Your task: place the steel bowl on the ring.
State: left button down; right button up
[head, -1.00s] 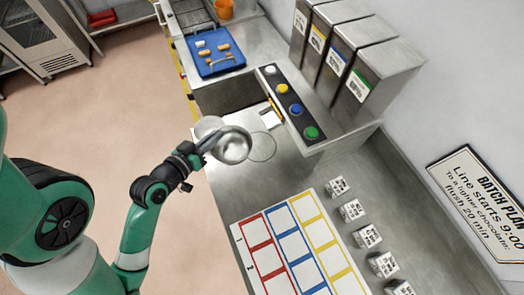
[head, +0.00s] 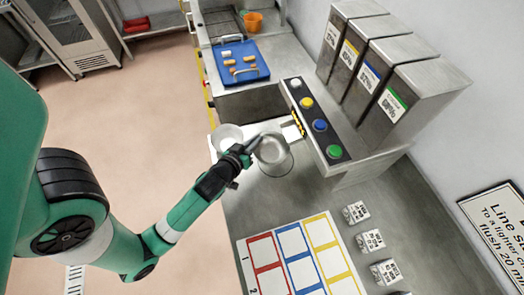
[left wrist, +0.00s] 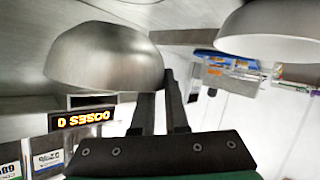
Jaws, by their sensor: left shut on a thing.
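The steel bowl (head: 272,149) is at the tip of my left gripper (head: 254,143), which is shut on its rim. The thin ring (head: 277,176) is drawn on the steel counter; its near edge shows below the bowl, which covers most of the rest. I cannot tell whether the bowl touches the counter. In the left wrist view the bowl (left wrist: 105,55) hangs at the left beside the closed fingers (left wrist: 162,105). My right gripper is not in view.
A second, paler bowl (head: 228,134) stands close left of my gripper; it also shows in the left wrist view (left wrist: 275,35). A button panel (head: 314,120) rises right of the ring. A blue tray (head: 241,62) lies behind, a coloured grid sheet (head: 297,257) in front.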

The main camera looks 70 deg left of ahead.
aim_at(260, 145)
pick_arm(q)
jog(key=shift+w+f, duration=0.7)
jog(key=shift+f, duration=0.3)
jog(key=shift+w+a+f, duration=0.15)
jog(key=shift+w+f, duration=0.15)
jog(key=shift+w, duration=0.1)
jog(key=shift+w+f+b, duration=0.15)
jog(key=shift+f+b, duration=0.85)
jog(key=shift+f, duration=0.8)
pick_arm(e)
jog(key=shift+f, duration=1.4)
pick_arm(q)
jog(key=shift+f, duration=0.2)
jog(key=c, duration=0.9)
grip_release()
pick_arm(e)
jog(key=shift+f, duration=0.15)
pick_arm(q)
jog(key=shift+r, duration=0.1)
